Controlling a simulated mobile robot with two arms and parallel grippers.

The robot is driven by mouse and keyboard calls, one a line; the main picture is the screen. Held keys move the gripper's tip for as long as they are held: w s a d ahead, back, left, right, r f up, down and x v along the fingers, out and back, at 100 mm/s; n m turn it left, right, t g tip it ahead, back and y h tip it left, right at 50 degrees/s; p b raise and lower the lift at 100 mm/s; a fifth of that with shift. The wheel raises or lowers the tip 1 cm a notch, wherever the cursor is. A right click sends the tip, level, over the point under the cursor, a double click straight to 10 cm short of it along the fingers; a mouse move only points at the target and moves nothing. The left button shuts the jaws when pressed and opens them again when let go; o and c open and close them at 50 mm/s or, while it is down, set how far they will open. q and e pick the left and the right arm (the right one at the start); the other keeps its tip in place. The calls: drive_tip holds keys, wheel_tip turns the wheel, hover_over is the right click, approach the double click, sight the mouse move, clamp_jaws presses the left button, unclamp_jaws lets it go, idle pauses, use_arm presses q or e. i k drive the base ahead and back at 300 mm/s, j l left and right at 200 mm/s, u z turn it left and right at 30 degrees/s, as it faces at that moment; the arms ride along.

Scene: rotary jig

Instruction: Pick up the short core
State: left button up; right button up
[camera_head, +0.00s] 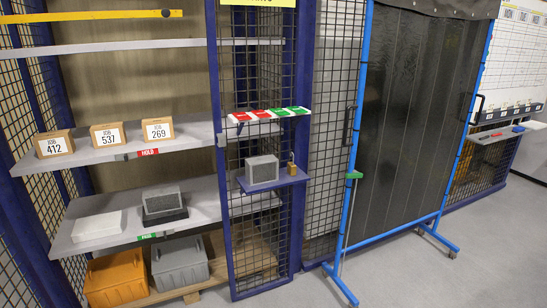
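A grey block with a framed, textured front (262,170) stands on a small blue ledge on the cage post, right of the shelves. A similar grey block (162,201) rests on a black base (165,217) on the lower shelf. A plain white block (97,227) lies to its left on that shelf. I cannot tell which of these, if any, is the short core. Neither of my grippers is in view.
Boxes marked JOB 412 (54,144), 537 (107,136) and 269 (158,130) sit on the upper shelf (95,155). Orange (116,279) and grey (180,264) bins are below. A blue-framed dark curtain screen (415,120) stands right. The floor (490,240) at the right is clear.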

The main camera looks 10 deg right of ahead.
sight(260, 170)
drive_tip(key=i+z, duration=0.4)
drive_tip(key=i, duration=1)
